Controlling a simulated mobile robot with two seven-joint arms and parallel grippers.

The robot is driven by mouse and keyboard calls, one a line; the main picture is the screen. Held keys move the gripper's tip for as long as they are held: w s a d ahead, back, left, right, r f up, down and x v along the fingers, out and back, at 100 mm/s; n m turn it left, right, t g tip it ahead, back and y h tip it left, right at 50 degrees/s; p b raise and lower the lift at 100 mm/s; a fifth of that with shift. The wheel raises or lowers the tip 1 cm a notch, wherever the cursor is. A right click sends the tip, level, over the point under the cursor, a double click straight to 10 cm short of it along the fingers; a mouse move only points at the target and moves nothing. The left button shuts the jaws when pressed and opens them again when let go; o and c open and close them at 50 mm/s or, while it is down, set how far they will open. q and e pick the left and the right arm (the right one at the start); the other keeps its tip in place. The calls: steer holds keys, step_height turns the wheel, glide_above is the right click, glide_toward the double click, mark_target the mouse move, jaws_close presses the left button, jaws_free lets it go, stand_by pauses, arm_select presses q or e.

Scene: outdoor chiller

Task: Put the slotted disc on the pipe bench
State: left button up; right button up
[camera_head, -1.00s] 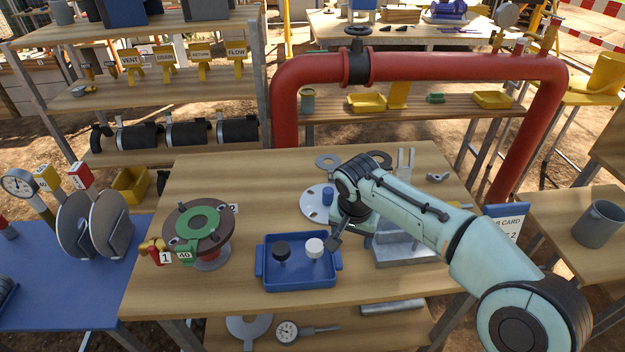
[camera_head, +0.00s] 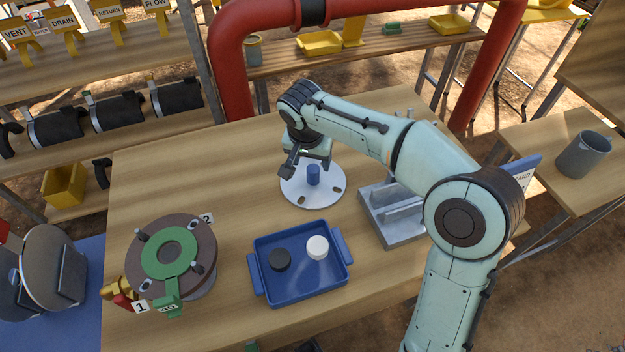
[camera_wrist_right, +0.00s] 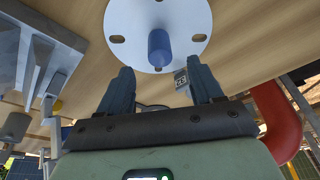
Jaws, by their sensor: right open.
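The slotted disc (camera_head: 313,197) is a pale round plate with slots and an upright blue knob (camera_head: 313,175), lying flat on the wooden table. It also shows in the right wrist view (camera_wrist_right: 190,22). My right gripper (camera_head: 310,158) is at the disc's far side in the head view, partly hidden by its own wrist. In the wrist view its two fingers (camera_wrist_right: 160,88) are spread, with the blue knob ahead of the gap and nothing held. The bench below the red pipe (camera_head: 385,50), which I take as the pipe bench, stands behind the table. My left gripper is out of view.
A blue tray (camera_head: 262,292) holds a black and a white knob. A brown flange with a green ring (camera_head: 170,250) stands at left, a grey metal fixture (camera_head: 395,222) at right. The red pipe (camera_head: 225,70) arches over the bench, which carries yellow trays (camera_head: 320,42) and a grey cup.

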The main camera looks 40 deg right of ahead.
mark_target(313, 168)
steer(key=x, duration=0.6)
steer(key=shift+w+d+f, duration=0.1)
steer(key=shift+d+f, duration=0.1)
steer(key=shift+f, duration=0.15)
steer(key=shift+r, duration=0.1)
jaws_close()
